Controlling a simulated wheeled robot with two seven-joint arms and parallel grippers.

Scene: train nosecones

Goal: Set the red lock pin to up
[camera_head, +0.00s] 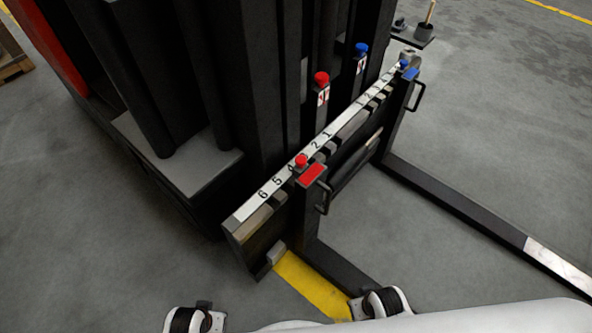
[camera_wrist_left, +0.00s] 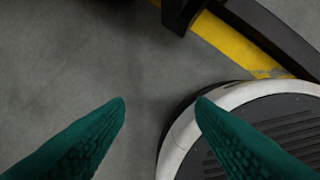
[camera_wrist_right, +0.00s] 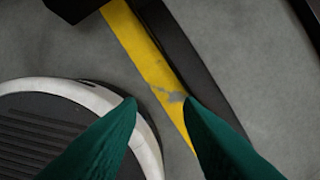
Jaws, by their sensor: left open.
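A red round knob (camera_head: 301,160), which looks like the red lock pin, sits on top of the carriage bar beside a red-topped fork bracket (camera_head: 313,174). I cannot tell whether it is up or down. Another red knob (camera_head: 321,78) stands on a labelled post farther back. My left gripper (camera_wrist_left: 161,100) is open and empty over grey floor, with its green fingers apart. My right gripper (camera_wrist_right: 160,100) is also open and empty, above a yellow floor-level strip and a dark fork. No pin shows in either wrist view.
A white numbered scale (camera_head: 270,186) runs along the carriage bar. A blue knob (camera_head: 361,48) on a post and a blue-topped bracket (camera_head: 410,73) are farther back. A dark fork (camera_head: 460,211) extends right. The black mast stands behind. Open floor lies between the forks.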

